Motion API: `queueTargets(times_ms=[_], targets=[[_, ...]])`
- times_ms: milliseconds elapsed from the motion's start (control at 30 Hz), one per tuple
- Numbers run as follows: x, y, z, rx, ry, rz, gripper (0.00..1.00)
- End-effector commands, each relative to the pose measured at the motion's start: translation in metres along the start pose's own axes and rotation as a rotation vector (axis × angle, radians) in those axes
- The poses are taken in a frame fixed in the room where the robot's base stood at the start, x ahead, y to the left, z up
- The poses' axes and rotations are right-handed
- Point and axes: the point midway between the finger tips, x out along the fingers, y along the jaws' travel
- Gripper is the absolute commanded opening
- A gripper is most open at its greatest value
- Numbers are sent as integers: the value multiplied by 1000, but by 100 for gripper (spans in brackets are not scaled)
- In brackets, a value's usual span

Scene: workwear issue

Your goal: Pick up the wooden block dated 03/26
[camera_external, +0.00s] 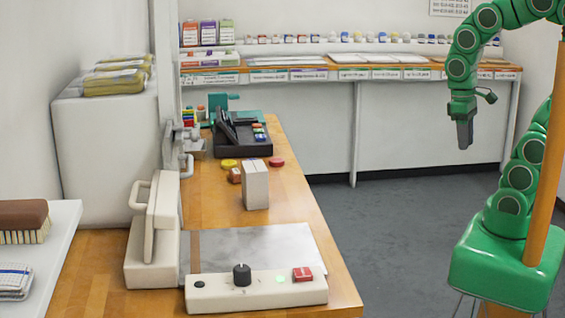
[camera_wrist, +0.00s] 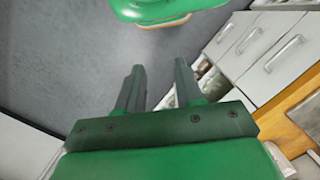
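No date reading 03/26 can be made out on anything in view. A small reddish-brown piece (camera_external: 235,175) lies on the wooden bench behind a pale upright block (camera_external: 256,186); I cannot tell if it is the dated block. My gripper (camera_external: 464,146) hangs pointing down at the right, over the floor and well away from the bench. In the wrist view my gripper (camera_wrist: 157,84) has its two fingers apart with nothing between them, above grey floor.
A back shelf (camera_external: 420,72) carries labelled stacks and small jars. Drawers (camera_wrist: 262,48) show in the wrist view. Open floor lies between bench and arm.

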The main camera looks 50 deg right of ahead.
Motion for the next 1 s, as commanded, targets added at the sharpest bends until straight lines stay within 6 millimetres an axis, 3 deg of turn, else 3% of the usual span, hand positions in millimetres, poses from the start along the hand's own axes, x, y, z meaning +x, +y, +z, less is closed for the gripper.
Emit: queueTargets(times_ms=[333, 633, 1000], targets=[[0, 0, 0, 0, 0, 0, 36], [0, 0, 0, 0, 0, 0, 82], [0, -6, -5, 1, 1, -17, 83]])
